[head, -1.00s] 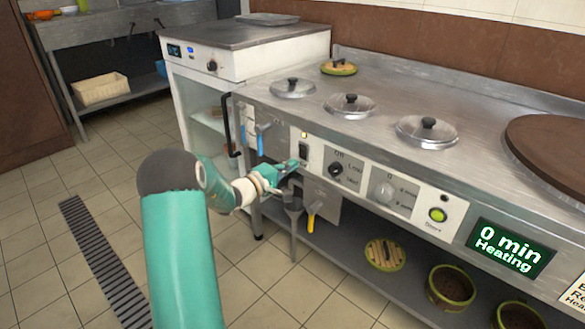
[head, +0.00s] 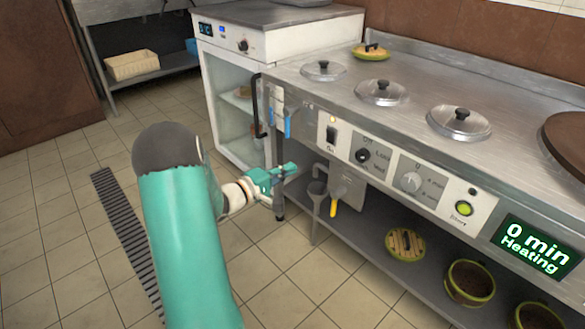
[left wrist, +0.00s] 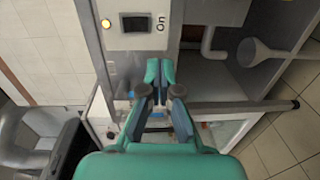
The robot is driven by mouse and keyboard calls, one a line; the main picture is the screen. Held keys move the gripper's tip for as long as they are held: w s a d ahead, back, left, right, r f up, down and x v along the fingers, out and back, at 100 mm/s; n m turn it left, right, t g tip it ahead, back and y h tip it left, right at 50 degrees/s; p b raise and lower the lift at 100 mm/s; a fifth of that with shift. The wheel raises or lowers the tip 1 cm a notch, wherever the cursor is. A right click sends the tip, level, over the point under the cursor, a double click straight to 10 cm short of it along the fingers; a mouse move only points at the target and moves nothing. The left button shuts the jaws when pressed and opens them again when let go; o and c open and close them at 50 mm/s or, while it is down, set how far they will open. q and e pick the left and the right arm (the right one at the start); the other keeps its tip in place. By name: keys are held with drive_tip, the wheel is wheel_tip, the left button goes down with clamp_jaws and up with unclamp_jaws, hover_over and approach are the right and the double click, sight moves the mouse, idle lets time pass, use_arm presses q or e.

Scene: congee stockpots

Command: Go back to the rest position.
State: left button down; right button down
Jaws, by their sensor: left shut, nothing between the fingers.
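My left gripper (head: 286,172) is teal, shut and empty. In the head view it hangs in front of the steel cooking counter (head: 415,125), below the power switch (head: 331,136). In the left wrist view its closed fingers (left wrist: 160,70) point toward the panel, with the same black switch (left wrist: 135,23) and its "On" label beyond them. A gap shows between the fingers and the switch. My right gripper is in neither view.
Several lidded pots, one lid (head: 459,122) nearest, sit in the counter top. A display (head: 538,244) reads "0 min Heating". Green-rimmed pots, one (head: 470,284) in front, stand on the lower shelf. A white glass-door cabinet (head: 232,105) stands left. The tiled floor left is open.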

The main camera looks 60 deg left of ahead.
use_arm(q)
drive_tip(key=w+d+f+m+g+h, duration=0.2)
drive_tip(key=d+f+g+h, duration=0.25)
drive_tip(key=d+f, duration=0.6)
drive_tip(key=w+d+f+m+g+h, duration=0.25)
drive_tip(key=d+f+h, duration=0.4)
drive_tip(key=d, duration=0.75)
drive_tip(key=s+d+f+m+g+y, duration=0.1)
drive_tip(key=s+d+f+m+g, duration=0.2)
drive_tip(key=d+f+m, duration=0.35)
drive_tip(key=s+d+f+m+g+y, duration=0.1)
drive_tip(key=s+d+f+m+g, duration=0.25)
drive_tip(key=d, duration=0.65)
drive_tip(key=s+d+f+m+g+y, duration=0.1)
drive_tip(key=s+d+f+m+g, duration=0.3)
drive_tip(key=d, duration=0.4)
wheel_tip(320, 180, up, 36)
drive_tip(key=w+t+p, duration=0.1)
drive_tip(key=p, duration=3.5)
drive_tip(key=shift+f, duration=0.25)
drive_tip(key=shift+d+m+t, duration=0.1)
drive_tip(key=shift+m+t, duration=0.15)
